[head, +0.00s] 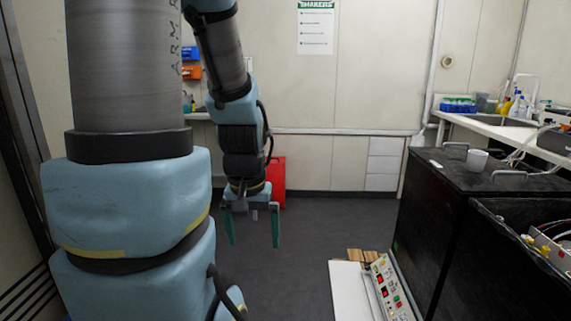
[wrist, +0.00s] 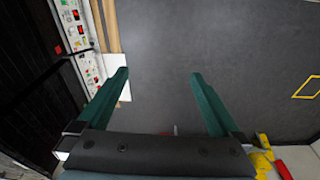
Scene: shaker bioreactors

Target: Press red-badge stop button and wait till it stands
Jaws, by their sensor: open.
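A white control panel (head: 391,296) with red, green and other small buttons slopes at the lower right of the head view, against a black cabinet. It also shows at the upper left of the wrist view (wrist: 72,24). Several red spots show on it; I cannot tell which is the red-badge stop button, as the labels are too small to read. My gripper (head: 253,241) is open and empty, with green fingers pointing down over bare floor, left of the panel and apart from it. In the wrist view the gripper (wrist: 159,75) has only grey floor between its fingertips.
Black cabinets (head: 438,215) line the right, with a white cup (head: 477,160) and handles on top. A white board (head: 347,292) and wooden slats (head: 358,255) lie beside the panel. A red container (head: 279,178) stands behind my gripper. The middle floor is clear.

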